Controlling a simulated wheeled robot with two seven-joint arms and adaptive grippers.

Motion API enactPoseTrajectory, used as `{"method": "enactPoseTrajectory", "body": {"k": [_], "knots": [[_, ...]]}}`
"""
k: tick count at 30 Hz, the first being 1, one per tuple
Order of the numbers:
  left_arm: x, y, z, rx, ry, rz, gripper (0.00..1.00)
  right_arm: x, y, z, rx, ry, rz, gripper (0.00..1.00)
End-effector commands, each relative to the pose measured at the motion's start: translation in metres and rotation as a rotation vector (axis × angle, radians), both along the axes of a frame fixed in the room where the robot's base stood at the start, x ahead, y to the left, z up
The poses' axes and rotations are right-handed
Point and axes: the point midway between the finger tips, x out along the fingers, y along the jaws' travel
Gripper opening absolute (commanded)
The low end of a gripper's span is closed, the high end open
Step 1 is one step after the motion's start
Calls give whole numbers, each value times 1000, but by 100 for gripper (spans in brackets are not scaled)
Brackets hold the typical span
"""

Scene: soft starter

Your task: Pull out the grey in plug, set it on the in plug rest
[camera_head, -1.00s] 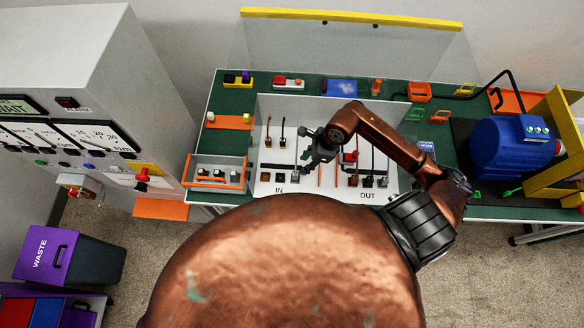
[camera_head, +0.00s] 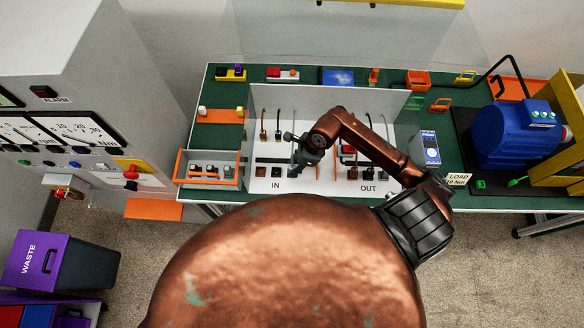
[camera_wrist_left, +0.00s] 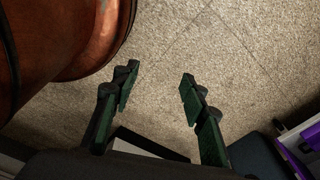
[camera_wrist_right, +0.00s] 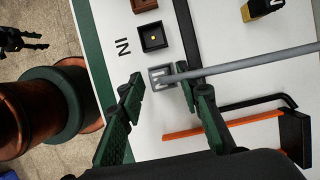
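The grey in plug (camera_wrist_right: 160,76) sits at the grey socket, last in the IN row, in the right wrist view. Its grey cable (camera_wrist_right: 245,64) runs off to the right. My right gripper (camera_wrist_right: 159,88) is open, with its fingertips on either side of the plug and a gap visible. In the head view my right gripper (camera_head: 297,166) hangs over the IN side of the panel and hides the plug. I cannot tell which part is the in plug rest; a dark strip (camera_wrist_right: 182,28) lies beside the sockets. My left gripper (camera_wrist_left: 155,85) is open and empty above the floor.
Black (camera_wrist_right: 152,37) and brown (camera_wrist_right: 143,8) sockets are beside the grey one. Two plugs with upright cables (camera_head: 277,133) stand behind them. An orange bar (camera_wrist_right: 225,125) and a black bar (camera_wrist_right: 265,100) are close to my right fingers. An orange-edged tray (camera_head: 208,182) is left.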

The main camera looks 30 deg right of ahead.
Motion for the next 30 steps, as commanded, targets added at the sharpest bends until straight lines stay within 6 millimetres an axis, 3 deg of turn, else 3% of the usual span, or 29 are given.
{"method": "enactPoseTrajectory", "body": {"k": [6,30], "knots": [[-13,1,0,1,16,3,40,0,0,1,0,0,0,29],[-5,0,0,1,7,1,40,0,0,1,0,0,0,2]]}}
